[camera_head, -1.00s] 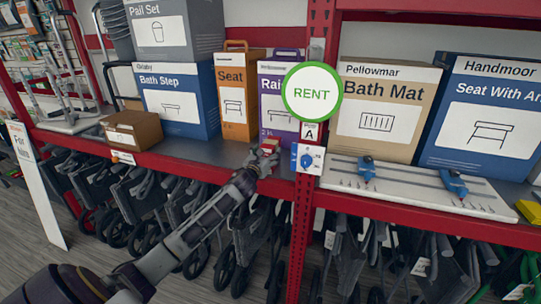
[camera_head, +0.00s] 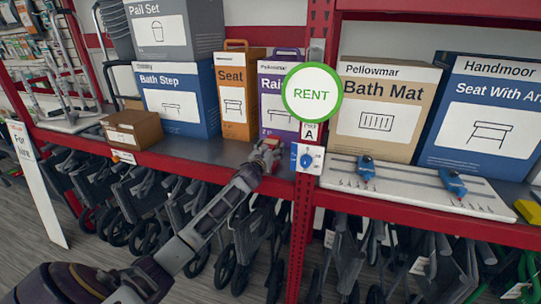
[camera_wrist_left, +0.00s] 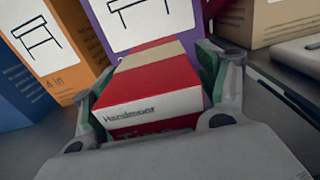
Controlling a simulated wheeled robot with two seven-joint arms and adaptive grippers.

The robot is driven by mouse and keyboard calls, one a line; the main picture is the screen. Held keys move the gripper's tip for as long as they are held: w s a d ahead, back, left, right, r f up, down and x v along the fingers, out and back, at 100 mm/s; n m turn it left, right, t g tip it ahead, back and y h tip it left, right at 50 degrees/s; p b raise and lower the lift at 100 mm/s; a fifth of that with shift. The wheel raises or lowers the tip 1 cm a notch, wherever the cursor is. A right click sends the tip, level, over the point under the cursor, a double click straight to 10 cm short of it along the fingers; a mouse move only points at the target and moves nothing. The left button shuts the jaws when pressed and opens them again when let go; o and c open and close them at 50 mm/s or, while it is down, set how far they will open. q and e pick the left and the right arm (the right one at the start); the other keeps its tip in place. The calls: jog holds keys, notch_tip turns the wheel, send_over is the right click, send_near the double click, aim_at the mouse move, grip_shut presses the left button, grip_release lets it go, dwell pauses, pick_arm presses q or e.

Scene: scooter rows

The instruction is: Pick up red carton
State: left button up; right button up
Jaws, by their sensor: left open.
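The red carton, red with a tan band and a white label strip, stands on the shelf in front of the purple box. In the left wrist view the carton (camera_wrist_left: 152,85) fills the space between the fingers of my left gripper (camera_wrist_left: 155,100). A finger lies along each side of it; whether both touch it I cannot tell. In the head view my left gripper (camera_head: 264,157) reaches in at the shelf's front edge and mostly hides the carton (camera_head: 270,143). The left gripper is open around the carton. My right gripper is in neither view.
The purple box (camera_head: 278,85) and orange Seat box (camera_head: 236,95) stand behind the carton. A red post with a round RENT sign (camera_head: 311,92) is just right of the gripper. A brown box (camera_head: 132,130) sits to the left. Folded walkers are below the shelf (camera_head: 200,172).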

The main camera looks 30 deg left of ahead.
pick_arm(q)
jog(key=c, duration=1.1)
jog(key=shift+r, duration=0.1)
jog(key=shift+r, duration=4.9)
